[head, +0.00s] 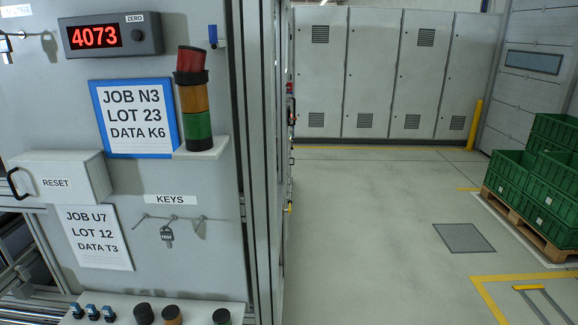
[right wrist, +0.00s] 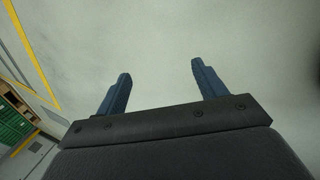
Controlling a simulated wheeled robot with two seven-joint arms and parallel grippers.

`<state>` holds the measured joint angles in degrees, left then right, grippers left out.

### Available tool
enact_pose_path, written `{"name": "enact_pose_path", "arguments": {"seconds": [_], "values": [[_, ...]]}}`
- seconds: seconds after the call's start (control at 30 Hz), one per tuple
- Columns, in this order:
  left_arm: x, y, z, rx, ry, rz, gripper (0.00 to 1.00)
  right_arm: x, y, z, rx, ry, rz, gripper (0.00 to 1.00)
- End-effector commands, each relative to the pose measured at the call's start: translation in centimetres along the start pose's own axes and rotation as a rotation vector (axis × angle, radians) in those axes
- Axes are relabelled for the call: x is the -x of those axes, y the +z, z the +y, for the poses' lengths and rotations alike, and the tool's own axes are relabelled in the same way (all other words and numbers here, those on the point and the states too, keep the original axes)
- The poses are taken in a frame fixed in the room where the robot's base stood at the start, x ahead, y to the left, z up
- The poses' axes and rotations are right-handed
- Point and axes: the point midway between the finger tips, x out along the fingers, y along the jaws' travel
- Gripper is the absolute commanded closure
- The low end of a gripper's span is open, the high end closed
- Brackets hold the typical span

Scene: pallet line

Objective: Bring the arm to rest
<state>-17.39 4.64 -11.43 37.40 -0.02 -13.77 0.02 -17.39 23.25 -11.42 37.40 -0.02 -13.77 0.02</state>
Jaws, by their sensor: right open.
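My right gripper (right wrist: 163,82) shows in the right wrist view with its two blue fingers spread apart. Nothing is between the fingers, and only bare grey floor shows beyond them. Neither of my arms shows in the head view. My left gripper is out of view.
A grey panel (head: 130,185) fills the left of the head view, with a red display (head: 96,36), a stack light (head: 195,105), a RESET box (head: 62,178) and a key (head: 167,236). Green crates (head: 535,195) stand on a pallet at right. The middle floor (head: 370,230) is clear.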

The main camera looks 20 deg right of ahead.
Motion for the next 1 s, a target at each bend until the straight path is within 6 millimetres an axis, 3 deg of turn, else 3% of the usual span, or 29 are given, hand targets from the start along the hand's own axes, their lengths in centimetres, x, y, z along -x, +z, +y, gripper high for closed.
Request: {"name": "enact_pose_path", "arguments": {"seconds": [0.03,0.2,0.3,0.4,0.7,1.0], "values": [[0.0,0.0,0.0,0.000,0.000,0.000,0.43,0.0,-0.8,-3.5,-0.012,-0.028,0.006,0.30],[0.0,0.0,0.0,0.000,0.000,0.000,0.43,0.6,-3.3,-13.7,-0.049,-0.111,0.025,0.30],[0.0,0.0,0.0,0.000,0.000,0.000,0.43,1.2,-4.7,-18.9,-0.068,-0.155,0.034,0.30],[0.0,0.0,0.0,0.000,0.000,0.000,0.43,1.9,-5.9,-22.9,-0.082,-0.188,0.042,0.30],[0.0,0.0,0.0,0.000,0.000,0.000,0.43,3.5,-8.3,-30.4,-0.110,-0.252,0.056,0.30],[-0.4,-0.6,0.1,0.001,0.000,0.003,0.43,4.6,-10.5,-35.3,-0.130,-0.293,0.068,0.30]]}}
